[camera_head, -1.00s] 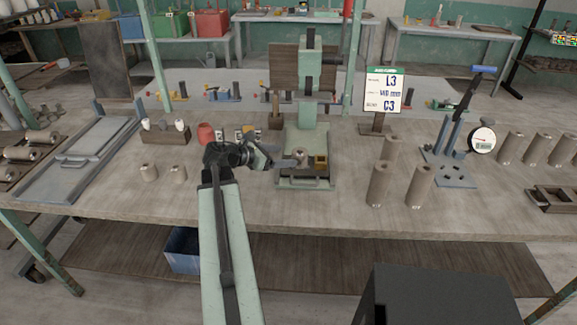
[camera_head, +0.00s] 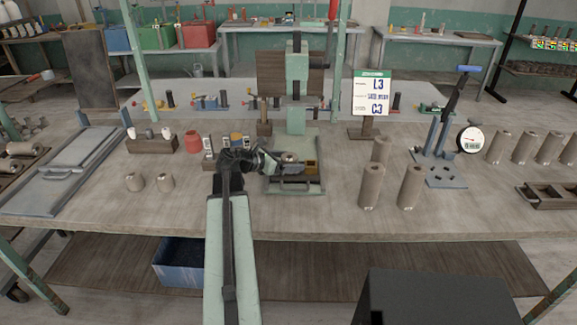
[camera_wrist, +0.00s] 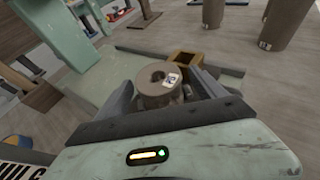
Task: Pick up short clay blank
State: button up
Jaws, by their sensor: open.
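A short, round clay blank (camera_wrist: 158,86) with a hole in its top and a small white label stands on the base of the green press. In the wrist view it sits between the two fingers of my gripper (camera_wrist: 162,92), which are apart on either side of it. I cannot tell whether either finger touches it. In the head view the blank's top (camera_head: 290,156) shows just above my gripper (camera_head: 287,167), and its lower part is hidden.
The green press (camera_head: 297,105) rises behind the blank. A small yellow-brown block (camera_wrist: 185,60) is close beside it. Tall clay cylinders (camera_head: 410,187) stand to the right, near a sign (camera_head: 371,94). A red pot (camera_head: 193,142) is at the left. The bench front is clear.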

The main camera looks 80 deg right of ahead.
jog(key=c, duration=1.7)
